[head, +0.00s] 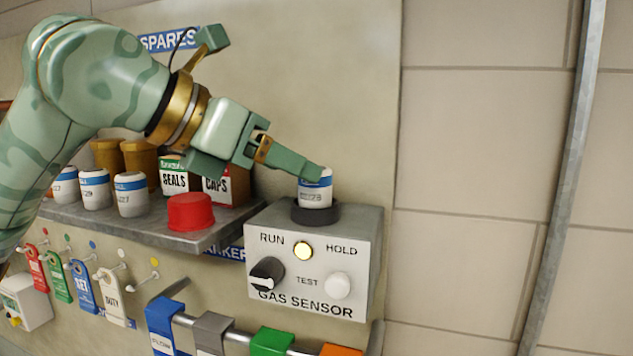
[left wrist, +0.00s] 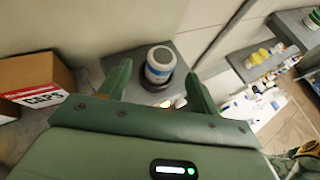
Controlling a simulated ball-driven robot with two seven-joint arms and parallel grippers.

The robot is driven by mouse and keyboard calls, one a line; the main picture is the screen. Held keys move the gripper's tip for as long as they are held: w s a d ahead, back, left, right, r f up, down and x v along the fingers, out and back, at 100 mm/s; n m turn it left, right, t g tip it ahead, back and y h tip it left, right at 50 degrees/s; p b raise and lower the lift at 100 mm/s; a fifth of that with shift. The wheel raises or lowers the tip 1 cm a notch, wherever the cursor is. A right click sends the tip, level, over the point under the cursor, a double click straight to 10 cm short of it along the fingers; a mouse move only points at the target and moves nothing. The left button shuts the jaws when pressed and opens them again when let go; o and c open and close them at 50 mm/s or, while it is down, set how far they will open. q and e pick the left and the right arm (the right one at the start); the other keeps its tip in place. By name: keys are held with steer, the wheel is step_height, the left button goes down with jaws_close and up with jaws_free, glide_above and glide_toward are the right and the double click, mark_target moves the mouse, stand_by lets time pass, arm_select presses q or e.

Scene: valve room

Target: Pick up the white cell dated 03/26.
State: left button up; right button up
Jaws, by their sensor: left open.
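A white cell with a blue band (head: 316,190) stands upright in the dark round socket on top of the gas sensor box (head: 362,255). Its printed date is too small to read surely. In the left wrist view the same cell (left wrist: 160,62) stands between the fingers of my open left gripper (left wrist: 158,76), with a gap on each side. In the head view one finger of my left gripper (head: 306,170) reaches across the cell's top edge. Several white cells with blue bands (head: 130,195) stand on the shelf; their dates are partly legible, and none clearly reads 03/26. My right gripper is not in view.
The shelf (head: 150,228) also carries a red cap (head: 191,212), a CAPS box (head: 228,187), a SEALS box and brown jars (head: 139,158). Coloured tags hang below.

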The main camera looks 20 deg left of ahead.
mark_target(325, 184)
arm_select(q)
steer(key=x, duration=0.2)
steer(key=shift+w+d, duration=0.25)
steer(key=shift+w, duration=0.1)
steer(key=shift+w+d+f+p, duration=0.1)
steer(key=shift+w+f+p, duration=0.1)
steer(key=shift+p, duration=0.15)
steer(key=p+x, duration=0.2)
steer(key=x, duration=0.2)
steer(key=shift+f, duration=0.15)
steer(key=shift+w+d+f, duration=0.15)
steer(key=shift+d, duration=0.05)
steer(key=shift+a, duration=0.1)
steer(key=c, duration=1.1)
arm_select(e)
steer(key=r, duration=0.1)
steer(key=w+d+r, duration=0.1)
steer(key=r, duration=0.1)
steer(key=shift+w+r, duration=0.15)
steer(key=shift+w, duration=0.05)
